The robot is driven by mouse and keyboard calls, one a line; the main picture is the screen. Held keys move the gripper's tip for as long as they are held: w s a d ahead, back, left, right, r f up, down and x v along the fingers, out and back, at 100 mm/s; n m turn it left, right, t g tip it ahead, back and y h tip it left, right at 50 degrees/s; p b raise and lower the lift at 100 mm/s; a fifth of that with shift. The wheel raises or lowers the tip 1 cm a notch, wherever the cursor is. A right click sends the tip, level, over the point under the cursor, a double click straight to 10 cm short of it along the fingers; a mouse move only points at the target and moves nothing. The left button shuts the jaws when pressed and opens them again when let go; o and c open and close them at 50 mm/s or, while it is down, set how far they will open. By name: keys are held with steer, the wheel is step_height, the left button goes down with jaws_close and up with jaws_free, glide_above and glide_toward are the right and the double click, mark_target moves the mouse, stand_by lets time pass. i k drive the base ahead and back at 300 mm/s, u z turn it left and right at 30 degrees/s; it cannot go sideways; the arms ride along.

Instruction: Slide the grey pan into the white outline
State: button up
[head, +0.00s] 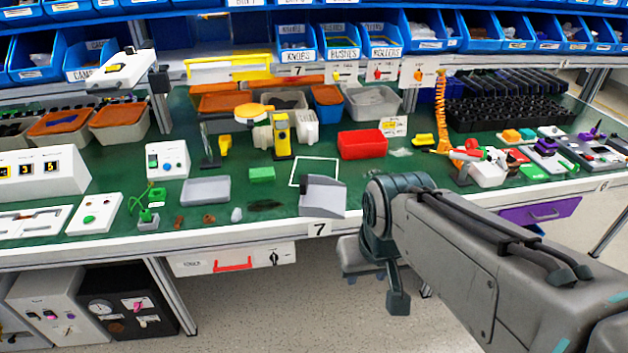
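A grey pan (322,197) with a sloping top face sits at the front edge of the green bench. The white outline (314,160) is a square on the green mat just behind the pan. The pan's back part covers the outline's near side. My gripper (398,300) hangs at the end of my arm, right of the pan and in front of the bench edge, lower in the picture. It is apart from the pan. It is seen side-on and small, so its finger opening cannot be made out.
A shallow grey tray (205,190) and a green block (262,174) lie left of the outline. A dark patch (265,205) lies left of the pan. A red bin (362,144) stands behind right. A yellow post tool (281,135) stands behind left. The floor in front is open.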

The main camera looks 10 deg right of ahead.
mark_target(322, 198)
steer(key=u, duration=1.35)
steer(key=i, duration=1.6)
steer(key=z, duration=3.05)
